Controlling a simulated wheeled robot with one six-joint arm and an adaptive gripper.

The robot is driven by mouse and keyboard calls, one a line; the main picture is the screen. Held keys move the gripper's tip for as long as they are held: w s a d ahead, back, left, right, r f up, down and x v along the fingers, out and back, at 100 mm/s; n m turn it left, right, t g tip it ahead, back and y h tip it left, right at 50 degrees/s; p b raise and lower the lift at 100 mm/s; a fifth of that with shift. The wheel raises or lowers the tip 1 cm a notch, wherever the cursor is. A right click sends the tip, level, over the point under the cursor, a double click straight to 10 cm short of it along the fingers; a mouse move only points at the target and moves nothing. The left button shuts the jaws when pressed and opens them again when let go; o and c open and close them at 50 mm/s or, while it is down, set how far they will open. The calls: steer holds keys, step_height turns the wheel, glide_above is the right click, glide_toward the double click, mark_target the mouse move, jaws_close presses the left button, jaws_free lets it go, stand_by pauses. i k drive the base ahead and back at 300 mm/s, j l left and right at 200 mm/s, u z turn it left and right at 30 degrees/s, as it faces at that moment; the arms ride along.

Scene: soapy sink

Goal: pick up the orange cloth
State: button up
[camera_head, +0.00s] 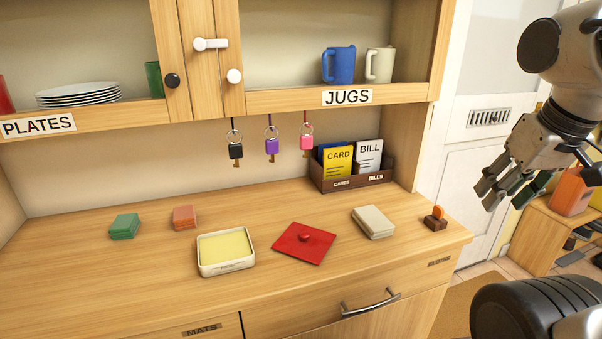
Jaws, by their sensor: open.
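A small folded orange-brown stack (185,217), the nearest match to an orange cloth, lies flat on the wooden counter (110,285), left of centre towards the back wall. Nothing covers it. My gripper (508,190) is at the upper right, in the air beyond the counter's right end. It is open, with no object visible between its fingers, and far to the right of the orange-brown stack.
A green folded stack (125,226) lies left of the orange-brown one. A tray with a yellow pad (226,251), a red square with a knob (304,243) and a beige stack (374,222) lie rightward. Keys (271,144) hang below the overhanging cupboard. The front-left counter is clear.

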mark_target(184, 217)
steer(key=u, duration=1.3)
